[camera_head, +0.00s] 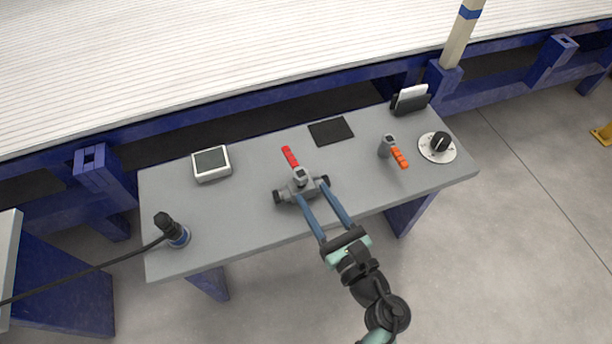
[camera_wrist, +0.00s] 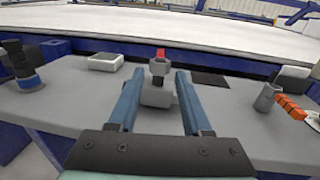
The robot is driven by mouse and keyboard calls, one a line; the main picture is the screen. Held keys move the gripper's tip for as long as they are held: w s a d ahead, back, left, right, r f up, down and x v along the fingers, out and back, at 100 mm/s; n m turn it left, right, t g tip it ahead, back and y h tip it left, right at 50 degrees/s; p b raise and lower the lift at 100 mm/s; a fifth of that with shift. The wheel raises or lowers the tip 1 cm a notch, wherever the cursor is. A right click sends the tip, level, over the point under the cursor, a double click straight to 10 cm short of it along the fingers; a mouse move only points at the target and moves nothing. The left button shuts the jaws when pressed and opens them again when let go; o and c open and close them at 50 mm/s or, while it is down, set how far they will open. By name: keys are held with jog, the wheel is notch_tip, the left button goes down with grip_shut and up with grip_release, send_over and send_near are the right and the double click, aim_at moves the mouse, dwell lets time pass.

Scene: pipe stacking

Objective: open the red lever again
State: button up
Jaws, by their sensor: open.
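The red lever (camera_head: 290,156) sits on a grey valve body (camera_head: 299,187) near the middle of the grey table. It points away from me, toward the table's back edge. In the wrist view only a small red end of the lever (camera_wrist: 160,53) shows above the valve body (camera_wrist: 159,92). My gripper (camera_head: 325,210) reaches in from the table's front edge with its two blue fingers apart. In the wrist view the fingers of my gripper (camera_wrist: 158,100) stand on either side of the valve, below the lever. I cannot tell whether they touch the valve.
An orange-handled part (camera_head: 399,157) and a black knob on a white dial (camera_head: 438,147) stand to the right. A white-framed device (camera_head: 211,163) and a corded black-and-blue plug (camera_head: 173,231) are left. A black pad (camera_head: 330,131) lies behind.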

jog(key=shift+s+d, duration=0.15)
jog(key=shift+s, duration=0.25)
